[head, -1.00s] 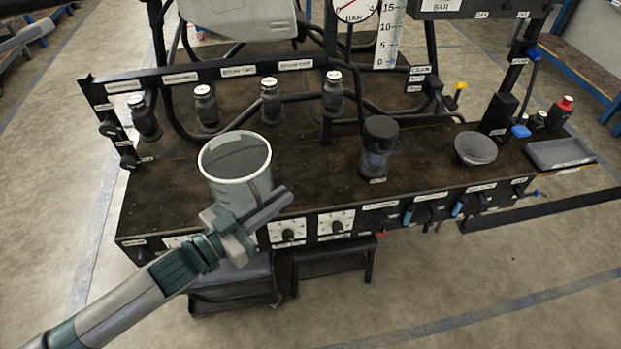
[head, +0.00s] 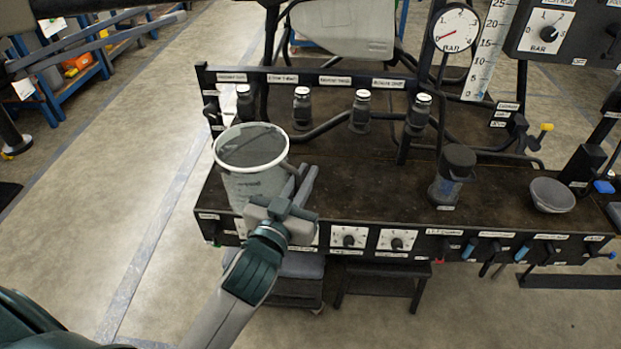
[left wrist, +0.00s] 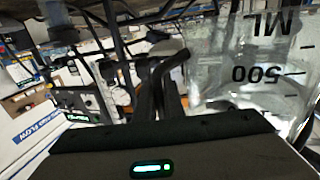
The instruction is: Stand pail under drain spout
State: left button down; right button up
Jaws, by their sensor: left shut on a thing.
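The pail (head: 255,188) is a translucent grey vessel with a white rim, roughly upright with its mouth up. My left gripper (head: 292,190) is shut on the pail's right side and holds it near the bench's left end. Whether its base touches the bench cannot be told. In the left wrist view the pail (left wrist: 250,62) shows upside-down "500" and "ML" marks, with black bent piping beside it. I cannot tell which fitting is the drain spout. My right gripper is not in view.
The dark bench (head: 330,175) carries several capped valves along its back rail, a dark canister (head: 453,175) and a grey bowl (head: 552,195). A low stool (head: 383,280) stands below its front. The floor to the left is open.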

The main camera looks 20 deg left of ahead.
aim_at(495, 208)
jog(key=i+l, duration=0.1)
jog(key=l, duration=0.95)
jog(key=i+l, duration=0.15)
jog(key=l, duration=0.4)
jog(key=i+l, duration=0.1)
jog(key=l, duration=0.4)
jog(key=i+l, duration=0.1)
jog(key=l, duration=0.45)
